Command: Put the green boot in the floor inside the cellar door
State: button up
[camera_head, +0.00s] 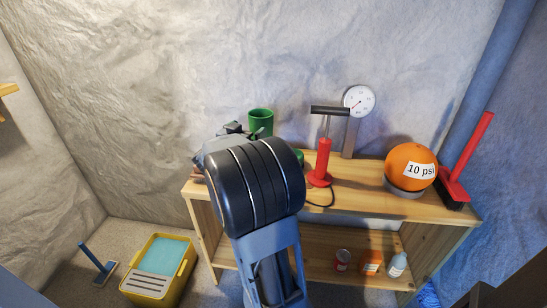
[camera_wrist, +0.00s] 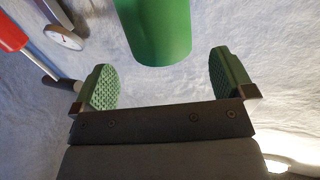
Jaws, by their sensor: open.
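The green boot (camera_head: 261,120) stands on the wooden bench against the wall. Its open top shows above my arm, and a bit of green shows low at the arm's right edge; the rest is hidden behind the arm. In the wrist view the green boot shaft (camera_wrist: 155,28) lies just ahead of my gripper (camera_wrist: 166,78), in line with the gap between the fingers. The fingers have green textured pads, stand wide apart and hold nothing. In the head view my gripper (camera_head: 232,130) is mostly hidden by my wrist. I cannot make out the cellar door.
On the bench (camera_head: 352,198) stand a red pump (camera_head: 322,162), a round gauge (camera_head: 359,100), an orange ball (camera_head: 410,167) and a red brush (camera_head: 467,165). A yellow bin (camera_head: 158,270) and a blue-handled tool (camera_head: 97,263) are on the floor.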

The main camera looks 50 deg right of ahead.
aim_at(261, 119)
jog(key=shift+b+x, duration=1)
jog(key=shift+x, duration=3.25)
jog(key=shift+s, duration=0.15)
jog(key=shift+c, duration=0.5)
grip_shut()
jog(key=shift+r, duration=0.1)
